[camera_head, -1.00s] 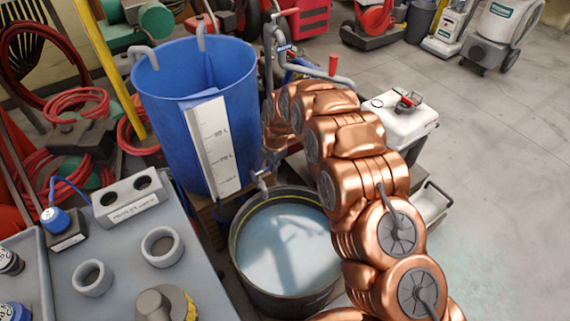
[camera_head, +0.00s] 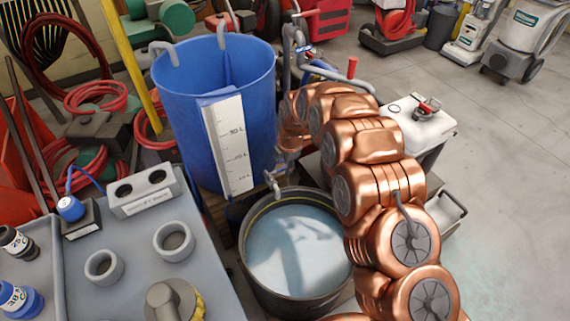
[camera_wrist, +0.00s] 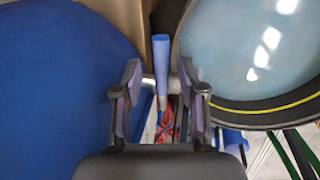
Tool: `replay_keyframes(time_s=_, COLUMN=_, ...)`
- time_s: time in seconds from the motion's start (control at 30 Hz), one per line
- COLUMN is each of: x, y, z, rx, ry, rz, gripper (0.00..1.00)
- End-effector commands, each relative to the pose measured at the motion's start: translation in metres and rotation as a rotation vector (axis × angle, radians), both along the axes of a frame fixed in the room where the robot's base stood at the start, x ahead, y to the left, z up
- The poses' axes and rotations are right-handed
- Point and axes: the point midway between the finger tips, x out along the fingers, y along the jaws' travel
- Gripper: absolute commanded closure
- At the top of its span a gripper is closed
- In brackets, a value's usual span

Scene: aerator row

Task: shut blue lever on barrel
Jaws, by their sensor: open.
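The blue barrel (camera_head: 180,110) stands left of my arm in the head view, with a white litre scale on its side. It fills the left of the wrist view (camera_wrist: 60,80). The blue lever (camera_wrist: 161,55) shows between my fingers in the wrist view, long side up the picture, crossing a short grey pipe. My gripper (camera_wrist: 160,74) is open, one finger on each side of the lever; I cannot tell whether either touches it. In the head view the barrel's spout (camera_head: 271,182) hangs over the tub, and my gripper and the lever are hard to make out there.
A dark round tub (camera_head: 258,285) of pale water stands below the spout; it also shows in the wrist view (camera_wrist: 290,108). A grey bench (camera_head: 85,285) with cups is at lower left. A white canister (camera_head: 408,120) stands beyond my arm. Open floor (camera_head: 515,190) lies to the right.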

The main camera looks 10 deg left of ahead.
Motion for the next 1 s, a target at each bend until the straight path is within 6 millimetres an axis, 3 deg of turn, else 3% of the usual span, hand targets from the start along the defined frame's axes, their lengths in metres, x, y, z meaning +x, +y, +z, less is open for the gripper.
replay_keyframes(time_s=0.37, x=-0.003, y=-0.003, z=0.021, rx=0.0, ry=0.0, rz=0.0, gripper=0.59)
replay_keyframes(time_s=0.8, x=-0.013, y=-0.012, z=0.092, rx=0.001, ry=-0.002, rz=0.001, gripper=0.59)
replay_keyframes(time_s=1.0, x=-0.016, y=-0.015, z=0.114, rx=0.001, ry=-0.001, rz=0.0, gripper=0.59)
